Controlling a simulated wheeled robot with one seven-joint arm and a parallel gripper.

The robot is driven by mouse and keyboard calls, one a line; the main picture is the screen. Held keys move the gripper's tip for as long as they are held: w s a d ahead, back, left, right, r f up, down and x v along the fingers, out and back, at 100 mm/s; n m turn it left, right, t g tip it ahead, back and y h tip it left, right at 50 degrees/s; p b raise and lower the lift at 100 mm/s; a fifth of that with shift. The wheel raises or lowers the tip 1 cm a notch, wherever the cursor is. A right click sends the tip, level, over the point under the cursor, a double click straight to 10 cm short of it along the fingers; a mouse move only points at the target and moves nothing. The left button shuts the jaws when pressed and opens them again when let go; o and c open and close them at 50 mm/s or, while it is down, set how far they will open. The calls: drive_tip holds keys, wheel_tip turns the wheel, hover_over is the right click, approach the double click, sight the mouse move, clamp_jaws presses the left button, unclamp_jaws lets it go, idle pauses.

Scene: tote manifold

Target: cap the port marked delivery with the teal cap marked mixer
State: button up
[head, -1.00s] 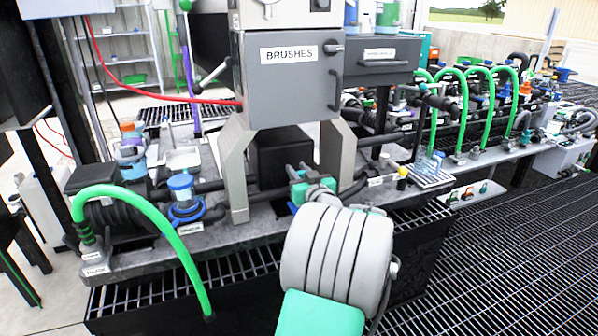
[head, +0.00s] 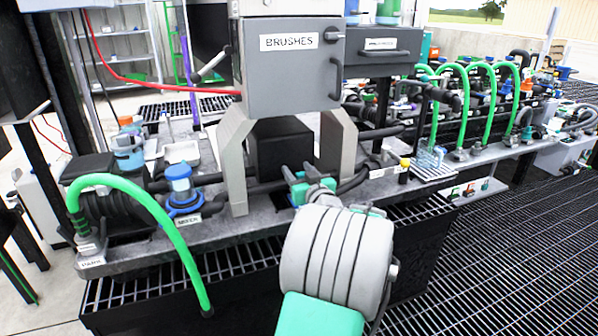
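My grey and teal arm (head: 338,258) reaches up from the bottom centre over the front of the bench. Its end is near a green and grey fitting (head: 300,186) on the bench, and my gripper's fingers cannot be made out. No cap marked mixer can be picked out for certain. Several small caps, some green and one reddish (head: 468,190), sit on a little white shelf below the bench edge at right. A blue-topped fitting (head: 181,190) stands at left with a label (head: 188,220) too blurred to read surely. No label reads clearly as delivery.
A grey cabinet marked BRUSHES (head: 290,65) stands on legs over the bench (head: 240,228). A green hose (head: 150,205) arches over the left front edge. More green hoses (head: 480,95) stand at back right. Open grating (head: 500,270) lies at lower right.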

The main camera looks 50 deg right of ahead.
drive_tip(key=v, duration=0.8)
drive_tip(key=shift+p, duration=0.45)
drive_tip(key=shift+c, duration=0.2)
